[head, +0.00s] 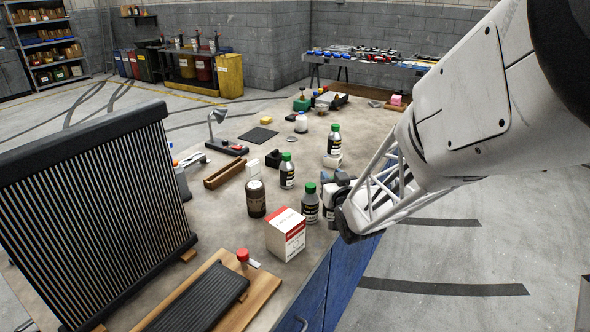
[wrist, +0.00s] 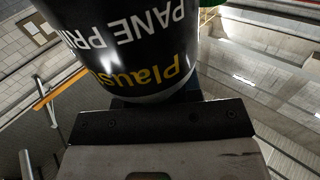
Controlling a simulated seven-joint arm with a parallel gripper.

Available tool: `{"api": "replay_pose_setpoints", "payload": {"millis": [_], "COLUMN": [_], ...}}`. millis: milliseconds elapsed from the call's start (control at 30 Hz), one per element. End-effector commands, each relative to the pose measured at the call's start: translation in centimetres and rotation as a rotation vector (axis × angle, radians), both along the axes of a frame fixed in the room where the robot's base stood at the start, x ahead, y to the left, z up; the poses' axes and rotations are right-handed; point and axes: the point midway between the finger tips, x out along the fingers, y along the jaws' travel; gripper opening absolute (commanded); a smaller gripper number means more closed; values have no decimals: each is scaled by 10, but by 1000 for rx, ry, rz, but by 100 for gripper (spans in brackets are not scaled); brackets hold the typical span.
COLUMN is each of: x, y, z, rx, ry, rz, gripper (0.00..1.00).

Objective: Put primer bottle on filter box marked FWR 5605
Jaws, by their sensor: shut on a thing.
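In the wrist view my gripper (wrist: 160,118) is shut on a black primer bottle (wrist: 130,45), whose label shows "PANE PRI" and "Plaus" upside down. In the head view my gripper (head: 338,205) is at the bench's right edge, and the held bottle is mostly hidden there. A white and red filter box (head: 286,236) stands on the bench, to the left of and nearer than my gripper; its marking is too small to read. Similar green-capped bottles stand beside my gripper (head: 310,205), further left (head: 287,172) and behind (head: 334,141).
A large radiator (head: 95,215) fills the left. A red-topped item (head: 242,256) and a dark ribbed panel on a wooden board (head: 262,290) lie in front. A small white box (head: 332,160) is behind.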

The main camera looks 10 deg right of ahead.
Motion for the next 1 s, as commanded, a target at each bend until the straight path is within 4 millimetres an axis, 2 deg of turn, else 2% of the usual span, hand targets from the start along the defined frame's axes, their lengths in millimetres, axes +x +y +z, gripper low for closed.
{"api": "replay_pose_setpoints", "payload": {"millis": [167, 267, 600, 800, 1000], "x": [0, 0, 0, -1, -24], "y": [0, 0, 0, 1, 22], "z": [14, 30, 122, 169, 169], "rx": [-1, -1, -1, -2, 1], "ry": [-4, -4, -5, -4, -3], "rz": [0, 0, 0, 1, 30], "gripper": [0, 0, 0, 0, 0]}}
